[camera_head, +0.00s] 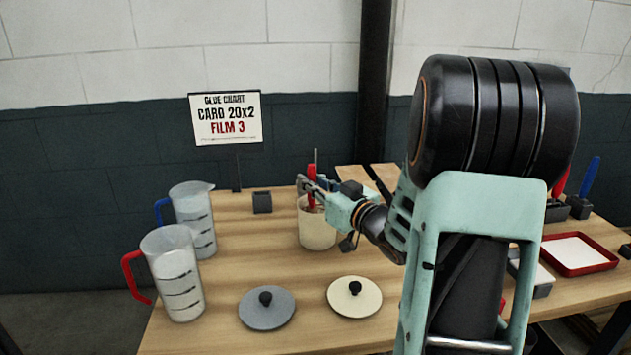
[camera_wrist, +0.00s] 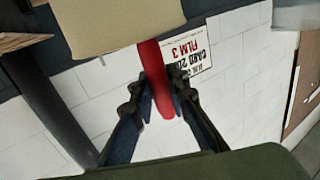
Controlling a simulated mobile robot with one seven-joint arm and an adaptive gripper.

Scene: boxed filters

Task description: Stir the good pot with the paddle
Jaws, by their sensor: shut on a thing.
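The paddle (camera_head: 312,177) has a red handle and a thin grey shaft end showing above it. My gripper (camera_head: 311,187) is shut on the paddle's red handle, over a cream pot (camera_head: 317,232) on the table. The handle reaches down to the pot's mouth; the paddle's lower end is hidden inside. In the wrist view the red handle (camera_wrist: 158,75) lies between both fingers of my gripper (camera_wrist: 162,95), with the cream pot (camera_wrist: 115,22) at the top.
Two clear jugs, one blue-handled (camera_head: 195,218) and one red-handled (camera_head: 174,276), stand at left. A grey lid (camera_head: 267,312) and a cream lid (camera_head: 354,302) lie in front. A sign (camera_head: 226,119) reads "CARD 20x2, FILM 3". A red tray (camera_head: 600,266) lies at right.

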